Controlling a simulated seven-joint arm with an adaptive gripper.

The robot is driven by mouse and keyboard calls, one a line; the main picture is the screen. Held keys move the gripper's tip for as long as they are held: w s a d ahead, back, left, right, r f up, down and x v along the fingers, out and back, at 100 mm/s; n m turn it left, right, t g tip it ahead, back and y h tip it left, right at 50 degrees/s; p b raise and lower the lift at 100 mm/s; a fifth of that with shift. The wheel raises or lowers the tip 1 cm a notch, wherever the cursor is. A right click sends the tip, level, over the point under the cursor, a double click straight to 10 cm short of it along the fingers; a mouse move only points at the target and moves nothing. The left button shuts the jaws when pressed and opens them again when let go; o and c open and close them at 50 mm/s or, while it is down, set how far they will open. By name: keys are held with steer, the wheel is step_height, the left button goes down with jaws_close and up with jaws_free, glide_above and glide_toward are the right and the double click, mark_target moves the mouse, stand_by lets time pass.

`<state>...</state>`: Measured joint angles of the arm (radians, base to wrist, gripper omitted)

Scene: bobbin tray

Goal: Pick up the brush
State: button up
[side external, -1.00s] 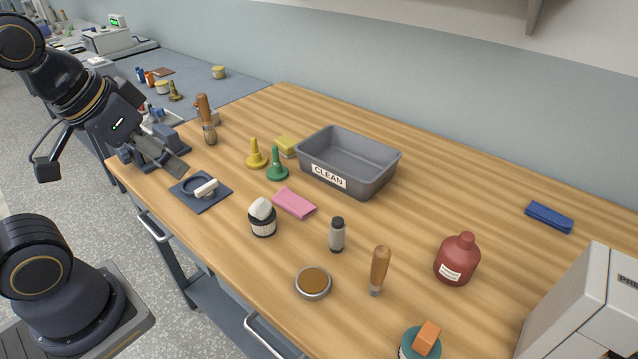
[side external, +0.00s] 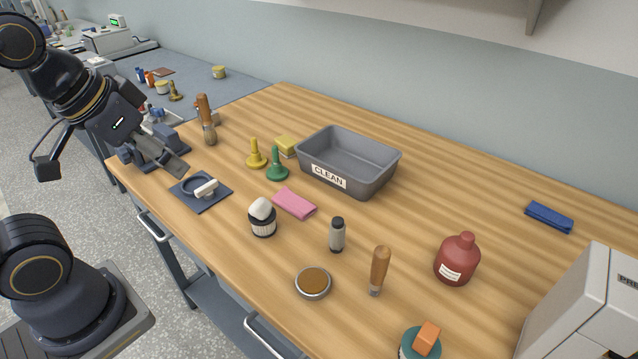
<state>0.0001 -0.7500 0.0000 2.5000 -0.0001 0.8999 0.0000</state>
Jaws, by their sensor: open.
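Two brush-like tools with brown handles stand upright on the wooden bench. One brush (side external: 205,112) is at the far left, with a rounded, paler lower end. The other tool (side external: 380,268) is at the front right, with a short grey lower end; I cannot tell whether it has bristles. My gripper (side external: 170,158) is at the bench's left edge, above and beside a dark square pad. It is open, and no object shows in it. It is to the left of and nearer than the far-left brush, and apart from it. Its fingertips are partly unclear against the dark parts there.
A grey bin labelled CLEAN (side external: 365,184) stands at the middle back. The dark pad (side external: 205,205) holds a ring and a white piece. Yellow (side external: 256,157) and green (side external: 277,168) pegs, a pink cloth (side external: 294,203), a ribbed jar (side external: 263,226) and a red bottle (side external: 457,260) stand around.

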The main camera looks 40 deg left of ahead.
steer(key=w+a+r+n+t, duration=0.1)
steer(key=w+r+t, duration=0.1)
steer(key=w+r, duration=0.35)
steer(key=w+a+r+n+y, duration=0.2)
steer(key=w+a+r+n, duration=0.25)
steer(key=w+a, duration=0.65)
steer(key=n+g+y, duration=0.3)
steer(key=n, duration=0.1)
glide_above(201, 102)
steer(key=s+d, duration=0.5)
step_height(201, 102, down, 13)
steer(key=shift+m, duration=0.25)
steer(key=x, duration=0.9)
steer(key=shift+a+f, duration=0.1)
steer(key=shift+f, duration=0.25)
steer(key=shift+w+x, duration=0.2)
steer(key=shift+x, duration=2.85)
steer(key=shift+r, duration=0.1)
jaws_close()
